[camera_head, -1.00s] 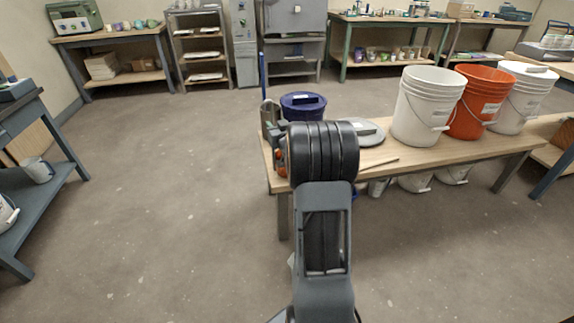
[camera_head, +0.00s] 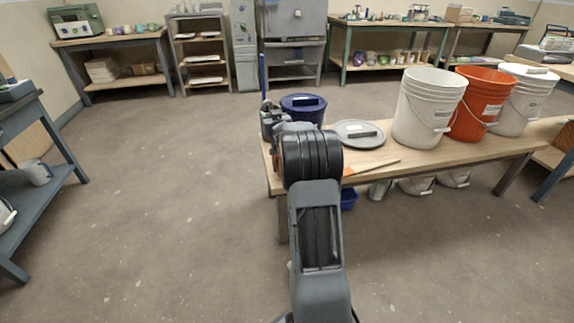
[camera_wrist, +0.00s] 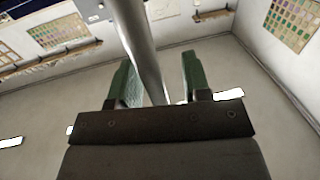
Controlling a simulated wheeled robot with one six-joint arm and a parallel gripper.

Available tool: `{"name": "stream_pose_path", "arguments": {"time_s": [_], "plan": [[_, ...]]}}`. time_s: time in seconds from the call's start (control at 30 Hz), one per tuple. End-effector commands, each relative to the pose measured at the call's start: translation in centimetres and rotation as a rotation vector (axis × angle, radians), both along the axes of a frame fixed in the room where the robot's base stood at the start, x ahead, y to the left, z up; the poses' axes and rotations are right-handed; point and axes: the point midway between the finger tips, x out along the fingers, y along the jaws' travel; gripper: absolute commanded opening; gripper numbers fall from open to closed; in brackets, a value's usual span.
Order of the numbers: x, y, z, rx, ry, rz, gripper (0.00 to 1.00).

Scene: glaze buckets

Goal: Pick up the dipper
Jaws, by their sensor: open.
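In the wrist view a grey metal shaft (camera_wrist: 143,45), which looks like the dipper's handle, runs from the top edge down between the two green fingers of my gripper (camera_wrist: 158,80). The fingers are apart, with a gap visible on the right of the shaft; I cannot tell whether the left finger touches it. The shaft's ends are out of sight. In the head view my gripper is at the workbench's left end, partly hidden by my wrist, beside the dark blue bucket (camera_head: 303,111). I cannot make out the dipper clearly there.
The wooden workbench (camera_head: 440,160) holds a grey round lid (camera_head: 358,133), a thin stick (camera_head: 372,168), a white bucket (camera_head: 425,108), an orange bucket (camera_head: 478,105) and another white bucket (camera_head: 522,105). A small blue container (camera_head: 349,199) shows below. The floor to the left is clear.

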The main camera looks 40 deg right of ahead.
Motion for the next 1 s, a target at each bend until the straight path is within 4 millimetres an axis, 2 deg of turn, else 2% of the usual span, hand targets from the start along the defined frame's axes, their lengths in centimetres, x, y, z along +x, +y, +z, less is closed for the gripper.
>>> {"name": "stream_pose_path", "arguments": {"time_s": [0.1,0.53,1.0], "plan": [[-0.02,0.01,0.02,0.0,0.0,0.0,0.42],[-0.04,0.0,0.03,-0.001,0.0,0.0,0.01],[-0.04,0.02,0.03,-0.001,0.0,0.0,0.0]]}}
